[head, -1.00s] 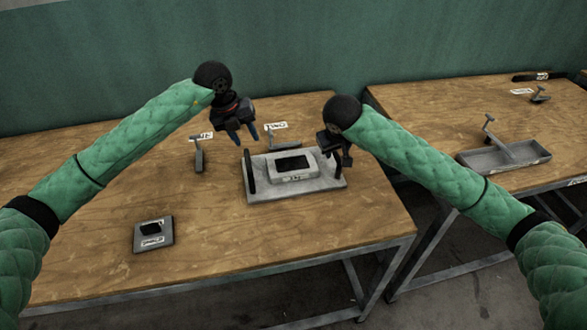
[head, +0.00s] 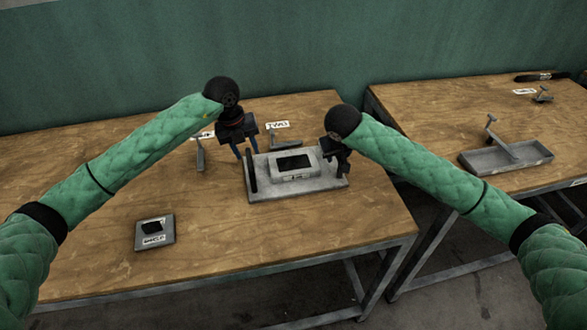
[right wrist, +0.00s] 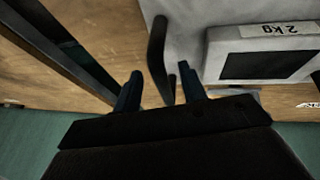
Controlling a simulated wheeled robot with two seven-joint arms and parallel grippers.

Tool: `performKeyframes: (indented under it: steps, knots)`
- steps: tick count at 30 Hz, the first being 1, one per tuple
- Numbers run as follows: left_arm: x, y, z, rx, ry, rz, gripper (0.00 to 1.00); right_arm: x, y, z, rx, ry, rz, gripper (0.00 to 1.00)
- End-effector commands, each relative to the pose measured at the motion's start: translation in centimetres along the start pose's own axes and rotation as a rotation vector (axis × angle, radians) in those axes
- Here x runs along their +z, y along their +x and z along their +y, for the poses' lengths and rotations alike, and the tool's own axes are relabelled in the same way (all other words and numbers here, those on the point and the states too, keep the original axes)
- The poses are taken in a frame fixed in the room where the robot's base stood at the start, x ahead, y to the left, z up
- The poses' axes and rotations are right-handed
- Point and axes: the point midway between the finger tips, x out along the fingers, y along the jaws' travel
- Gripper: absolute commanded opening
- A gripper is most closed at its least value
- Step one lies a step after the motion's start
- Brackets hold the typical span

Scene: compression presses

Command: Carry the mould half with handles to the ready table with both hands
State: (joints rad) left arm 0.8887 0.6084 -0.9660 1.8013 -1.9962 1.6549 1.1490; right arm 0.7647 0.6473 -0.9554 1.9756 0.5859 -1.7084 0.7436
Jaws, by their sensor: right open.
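The mould half with handles (head: 280,190) is a grey plate with a raised light block and a dark recess. It lies flat on the left table. Its left handle (head: 250,175) is a dark upright bar. My left gripper (head: 246,152) is open and empty, its fingers pointing down just above and behind that handle. My right gripper (head: 343,172) is at the plate's right end. In the right wrist view its fingers (right wrist: 160,90) stand apart on either side of the dark right handle (right wrist: 157,55), not closed on it. The block's label reads 2kg.
A small grey plate with a dark block (head: 154,233) lies at front left. Small grey tools (head: 200,157) and (head: 285,141) stand behind. A second table (head: 430,110) at right bears a grey tray (head: 500,160); a gap separates the tables.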

Motion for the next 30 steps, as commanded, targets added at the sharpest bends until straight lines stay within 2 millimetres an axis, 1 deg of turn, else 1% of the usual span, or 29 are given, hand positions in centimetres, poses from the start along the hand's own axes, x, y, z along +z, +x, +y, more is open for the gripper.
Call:
performKeyframes:
  steps: [1,3,9,13,20,26,27,30]
  knots:
    - [0.0,0.7,0.0,0.001,-0.001,0.001,0.39,0.1,0.7,0.0,0.001,0.0,-0.002,0.42]
    - [0.0,1.6,0.0,0.001,-0.001,0.001,0.39,0.0,1.6,0.0,0.001,0.0,-0.002,0.42]
    - [0.0,3.1,0.0,0.0,0.0,0.0,0.39,0.0,3.1,0.0,0.001,0.0,0.0,0.42]
    - [0.0,3.4,0.0,0.0,0.0,-0.001,0.39,0.0,3.5,0.0,0.001,0.0,0.0,0.42]
    - [0.0,3.4,0.0,0.0,0.0,-0.001,0.39,0.0,3.5,0.0,0.001,0.0,0.0,0.42]
    - [0.0,3.4,0.0,0.0,0.0,-0.001,0.02,0.0,3.5,0.0,0.0,0.0,0.0,0.04]
    - [0.0,3.4,0.0,0.0,0.0,-0.001,0.0,0.0,3.5,0.0,0.0,0.0,0.0,0.0]
    - [0.0,3.4,0.0,0.0,0.0,-0.001,0.0,0.0,3.4,0.0,0.0,0.0,0.0,0.0]
